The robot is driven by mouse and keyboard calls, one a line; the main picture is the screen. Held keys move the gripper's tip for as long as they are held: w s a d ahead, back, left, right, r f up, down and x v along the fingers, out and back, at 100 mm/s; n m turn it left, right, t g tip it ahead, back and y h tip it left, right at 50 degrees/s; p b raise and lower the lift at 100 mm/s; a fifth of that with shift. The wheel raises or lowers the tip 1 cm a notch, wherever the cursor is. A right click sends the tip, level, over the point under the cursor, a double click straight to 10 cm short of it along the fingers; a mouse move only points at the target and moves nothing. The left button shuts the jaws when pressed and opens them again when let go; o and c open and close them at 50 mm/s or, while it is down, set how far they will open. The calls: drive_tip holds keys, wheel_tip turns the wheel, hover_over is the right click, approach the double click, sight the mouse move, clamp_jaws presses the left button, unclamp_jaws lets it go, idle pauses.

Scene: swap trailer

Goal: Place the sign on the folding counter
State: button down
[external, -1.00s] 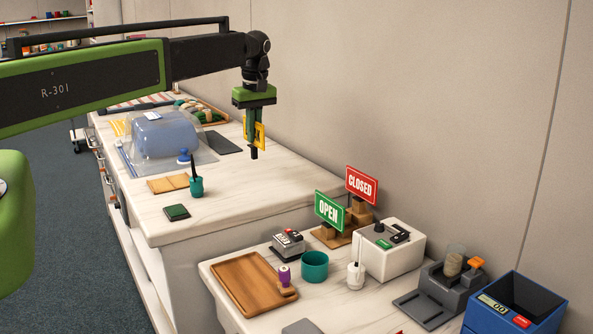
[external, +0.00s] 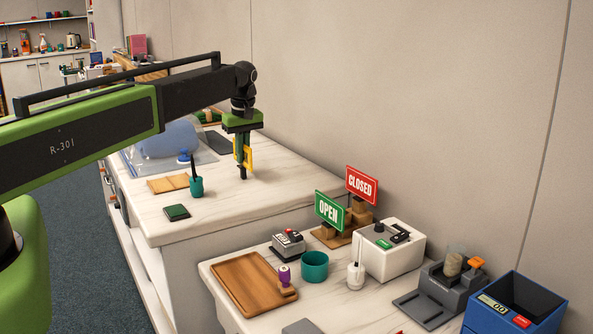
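A green OPEN sign (external: 329,211) and a red CLOSED sign (external: 361,185) stand upright on wooden holders on the nearer, lower counter (external: 345,303). Which counter is the folding one I cannot tell. My gripper (external: 243,172) points down over the longer, higher counter (external: 235,196), left of and behind both signs, apart from them. It has dark fingers and a yellow part. I see no sign in it. The fingers overlap in this view, so their opening is unclear.
A wooden tray (external: 252,284), teal cup (external: 314,266), white box (external: 389,250) and blue bin (external: 515,303) crowd the nearer counter. A teal pot (external: 196,186) and dark green pad (external: 177,212) sit left of my gripper. The higher counter's near right part is clear.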

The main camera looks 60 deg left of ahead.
drive_tip(key=shift+f, duration=0.2)
drive_tip(key=c, duration=1.6)
unclamp_jaws()
drive_tip(key=shift+r, duration=0.1)
drive_tip(key=r+p, duration=0.4)
drive_tip(key=d+r+p, duration=0.1)
drive_tip(key=r+p, duration=0.7)
drive_tip(key=shift+d+r, duration=0.2)
drive_tip(key=shift+f, duration=0.1)
